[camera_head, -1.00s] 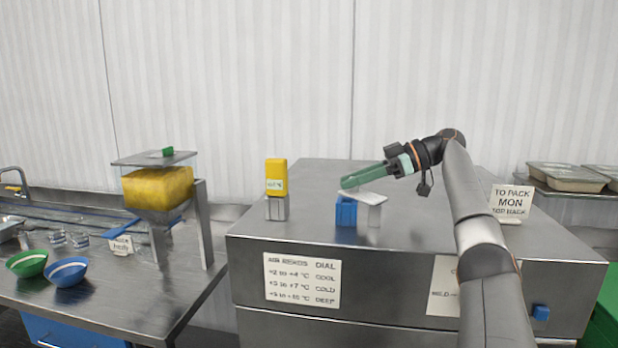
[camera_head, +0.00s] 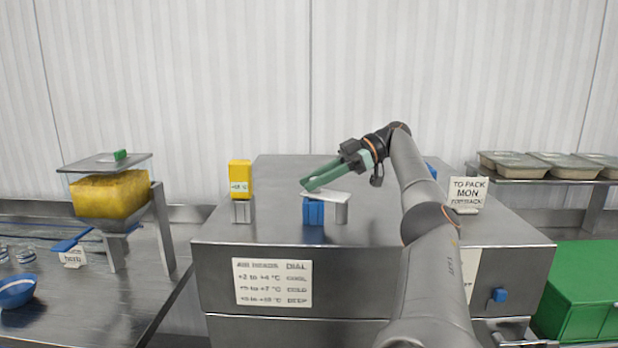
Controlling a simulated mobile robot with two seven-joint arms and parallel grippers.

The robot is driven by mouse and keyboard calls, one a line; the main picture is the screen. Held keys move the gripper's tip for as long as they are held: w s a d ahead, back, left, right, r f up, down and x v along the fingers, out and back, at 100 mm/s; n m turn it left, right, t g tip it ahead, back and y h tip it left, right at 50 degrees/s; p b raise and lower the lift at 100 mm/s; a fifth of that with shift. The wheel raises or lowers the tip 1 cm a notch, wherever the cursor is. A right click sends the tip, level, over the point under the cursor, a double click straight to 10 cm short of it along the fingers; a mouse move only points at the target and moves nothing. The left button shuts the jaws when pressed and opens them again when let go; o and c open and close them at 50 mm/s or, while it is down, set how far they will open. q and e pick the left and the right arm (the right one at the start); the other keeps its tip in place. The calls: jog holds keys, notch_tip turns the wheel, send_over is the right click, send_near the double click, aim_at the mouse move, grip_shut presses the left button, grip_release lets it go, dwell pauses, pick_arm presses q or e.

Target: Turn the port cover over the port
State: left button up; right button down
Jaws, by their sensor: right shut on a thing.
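A flat pale plate, which looks like the port cover (camera_head: 334,197), lies across the top of a blue ribbed block (camera_head: 313,212) and a short grey post (camera_head: 341,214) on the steel cabinet. My right gripper (camera_head: 308,186), with green fingers, comes in from the right and is shut at the cover's far left edge. The exact grip is too small to see. No port opening can be made out; the cover, block and fingers may hide it. My left gripper is not in view.
A yellow block (camera_head: 240,179) on a metal stand is left of the cover. The steel cabinet top (camera_head: 275,185) is otherwise mostly clear. A hopper of yellow grain (camera_head: 108,194) stands at left. A sign (camera_head: 466,193) and lidded trays (camera_head: 500,166) are at right.

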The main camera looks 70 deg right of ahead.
dwell(0.6)
jog(key=c, duration=0.6)
grip_release()
jog(key=shift+c, duration=0.2)
